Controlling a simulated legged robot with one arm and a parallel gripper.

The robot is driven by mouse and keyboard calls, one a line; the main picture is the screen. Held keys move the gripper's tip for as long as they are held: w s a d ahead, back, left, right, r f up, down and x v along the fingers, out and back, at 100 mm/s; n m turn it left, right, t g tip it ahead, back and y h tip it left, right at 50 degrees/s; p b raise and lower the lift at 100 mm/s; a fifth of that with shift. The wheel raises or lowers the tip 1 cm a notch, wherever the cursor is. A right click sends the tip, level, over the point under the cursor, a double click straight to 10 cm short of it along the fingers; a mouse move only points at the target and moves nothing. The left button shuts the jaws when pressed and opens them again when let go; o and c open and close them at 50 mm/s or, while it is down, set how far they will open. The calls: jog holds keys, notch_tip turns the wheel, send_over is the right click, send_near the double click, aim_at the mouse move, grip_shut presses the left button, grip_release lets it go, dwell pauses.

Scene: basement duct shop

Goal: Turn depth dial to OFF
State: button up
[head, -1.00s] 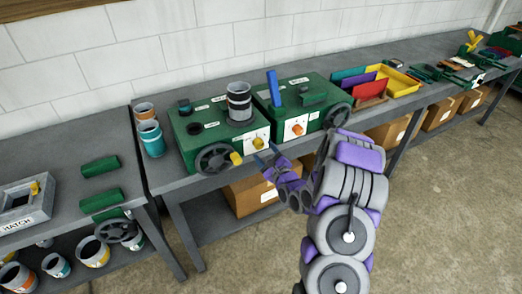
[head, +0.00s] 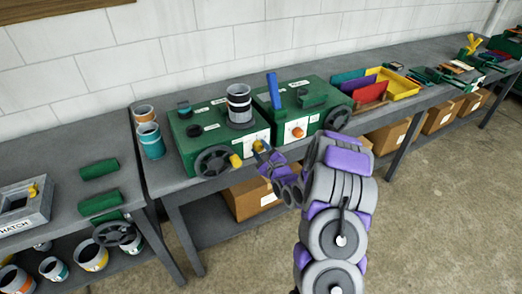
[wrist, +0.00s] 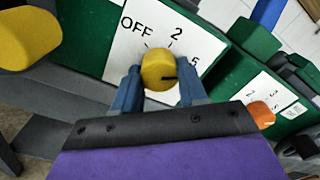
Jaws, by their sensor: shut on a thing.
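A yellow dial (wrist: 158,70) sits on a white plate (wrist: 120,42) marked OFF, 2 and 5 in the wrist view. Its dark pointer mark faces right, roughly toward the 5 side and away from OFF at upper left. My gripper (wrist: 157,90) is shut on this dial, one blue finger on each side. In the head view the yellow dial (head: 258,146) is on the front of the left green machine (head: 195,148), with my gripper (head: 266,155) at it. I cannot read the word depth on the plate.
A yellow handle (wrist: 28,38) on a dark handwheel (head: 213,161) is close left of the dial. An orange dial (head: 298,132) is on the right green machine (head: 318,108). The grey bench (head: 165,182) runs along the wall, with open floor in front.

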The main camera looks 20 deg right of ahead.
jog(key=c, duration=0.4)
jog(key=shift+c, duration=0.2)
